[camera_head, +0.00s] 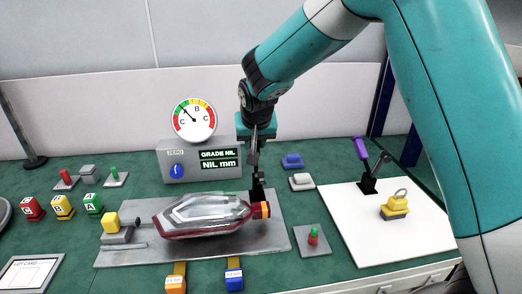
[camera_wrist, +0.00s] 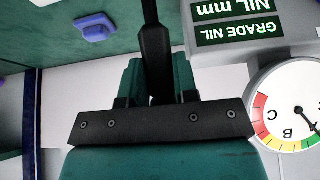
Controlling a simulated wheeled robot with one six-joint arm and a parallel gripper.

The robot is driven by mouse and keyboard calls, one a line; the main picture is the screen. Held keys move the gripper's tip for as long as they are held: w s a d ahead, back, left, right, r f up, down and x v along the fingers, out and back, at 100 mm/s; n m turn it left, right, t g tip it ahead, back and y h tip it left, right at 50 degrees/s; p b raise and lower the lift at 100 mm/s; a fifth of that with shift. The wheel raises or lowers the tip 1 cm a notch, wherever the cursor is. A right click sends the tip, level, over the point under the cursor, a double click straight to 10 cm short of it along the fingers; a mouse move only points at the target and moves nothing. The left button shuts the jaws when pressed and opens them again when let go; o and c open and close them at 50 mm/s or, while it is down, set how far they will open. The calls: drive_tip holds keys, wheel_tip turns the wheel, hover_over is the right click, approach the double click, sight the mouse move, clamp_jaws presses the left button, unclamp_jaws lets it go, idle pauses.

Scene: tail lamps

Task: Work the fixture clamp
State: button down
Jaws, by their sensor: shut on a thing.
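The fixture clamp (camera_head: 257,186) is black and stands at the right end of the grey fixture plate (camera_head: 276,238). A tail lamp (camera_head: 200,214) with a clear top and dark red rim lies on the plate, its right end by the clamp. A yellow and red piece (camera_head: 261,210) is there too; I cannot tell whether it touches the lamp. My gripper (camera_head: 256,138) is above the clamp, pointing down, shut on the clamp's upright black lever. In the wrist view the lever (camera_wrist: 155,55) runs between the teal fingers, whose tips are partly hidden.
A gauge box (camera_head: 185,160) with a dial (camera_head: 194,119) stands behind the lamp. A white board (camera_head: 375,240) at right holds a purple-handled clamp (camera_head: 361,149) and a yellow block (camera_head: 394,207). Lettered blocks (camera_head: 62,207) and small buttons stand at left. Orange and blue tags (camera_head: 234,275) are in front.

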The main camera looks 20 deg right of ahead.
drive_tip(key=shift+s+a+r+t+b, duration=0.2)
drive_tip(key=shift+s+t+b, duration=0.35)
drive_tip(key=shift+t+b, duration=0.5)
drive_tip(key=c, duration=1.2)
unclamp_jaws()
drive_tip(key=shift+o, duration=0.2)
drive_tip(key=v, duration=1.7)
drive_tip(key=shift+a+r+p, duration=0.25)
drive_tip(key=shift+r+p, duration=0.05)
